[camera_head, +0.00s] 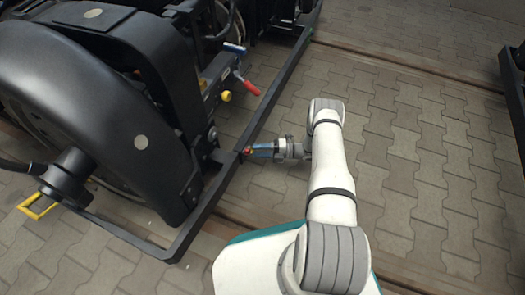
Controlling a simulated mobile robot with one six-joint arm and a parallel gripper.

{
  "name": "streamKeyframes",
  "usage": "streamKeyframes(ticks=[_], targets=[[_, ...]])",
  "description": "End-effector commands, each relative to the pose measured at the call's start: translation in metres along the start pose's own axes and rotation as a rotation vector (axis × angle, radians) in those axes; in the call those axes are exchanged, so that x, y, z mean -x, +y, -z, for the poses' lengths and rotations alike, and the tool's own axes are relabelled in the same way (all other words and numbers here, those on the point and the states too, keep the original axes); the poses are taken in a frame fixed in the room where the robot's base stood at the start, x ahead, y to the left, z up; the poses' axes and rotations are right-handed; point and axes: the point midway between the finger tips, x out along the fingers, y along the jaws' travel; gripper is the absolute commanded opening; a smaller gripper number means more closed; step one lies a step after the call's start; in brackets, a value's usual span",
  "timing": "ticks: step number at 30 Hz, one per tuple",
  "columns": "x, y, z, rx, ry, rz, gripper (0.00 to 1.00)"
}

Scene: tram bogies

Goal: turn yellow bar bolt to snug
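My gripper (252,151) reaches left from my white arm, close to the black frame of the bogie. A small blue part and a red-orange tip show at its end; whether they are my fingers or something held, I cannot tell. The gap between the fingertips is too small to make out. A yellow round knob (226,96) sits on the bogie, up and left of my gripper and apart from it. A yellow bar-shaped loop (38,207) sticks out at the bogie's lower left, far from my gripper. No bolt can be made out clearly on either.
The black bogie frame rail (272,92) runs close beside my gripper. Another black frame (515,95) stands at the right edge. The paved floor (420,140) between is clear.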

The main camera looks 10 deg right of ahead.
Motion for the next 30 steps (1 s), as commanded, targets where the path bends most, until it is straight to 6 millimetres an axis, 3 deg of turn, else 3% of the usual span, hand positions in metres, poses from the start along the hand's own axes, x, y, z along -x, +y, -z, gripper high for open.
streamKeyframes(ticks=[8,21,30], targets=[[0.006,0.001,-0.001,0.002,-0.003,0.000,0.43],[0.071,0.001,0.001,0.001,-0.003,0.000,0.43],[0.079,0.000,0.001,0.000,0.000,0.000,0.43]])
